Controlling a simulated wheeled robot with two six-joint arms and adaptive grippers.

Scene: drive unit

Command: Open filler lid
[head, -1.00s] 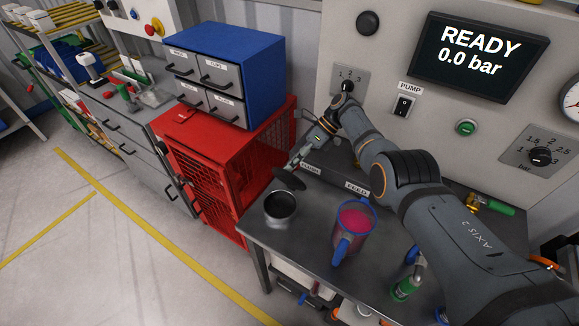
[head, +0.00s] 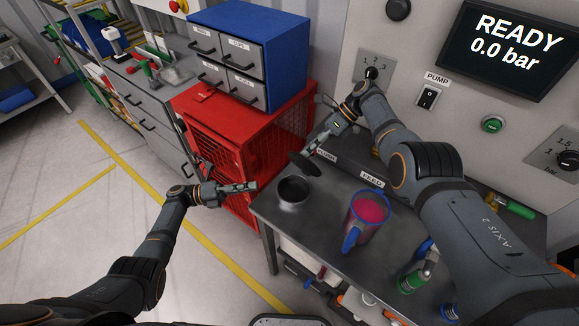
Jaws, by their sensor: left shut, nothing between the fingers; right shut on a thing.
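A dark round disc (head: 304,163), which looks like a lid, is at the fingertips of my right gripper (head: 315,147). That gripper is shut on it and holds it tilted, just behind a short metal pot (head: 293,191). The pot stands on the bench's front left corner with its dark round mouth uncovered. I cannot tell whether the disc touches the pot. My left gripper (head: 249,186) is shut and empty, to the left of the pot and apart from it, pointing toward it.
A blue-rimmed jug (head: 367,217) of pink liquid stands right of the pot on the grey bench (head: 315,232). A red mesh cabinet (head: 207,145) with a blue drawer box (head: 262,45) stands at the left. The panel screen (head: 515,45) reads READY, 0.0 bar. Open floor lies left.

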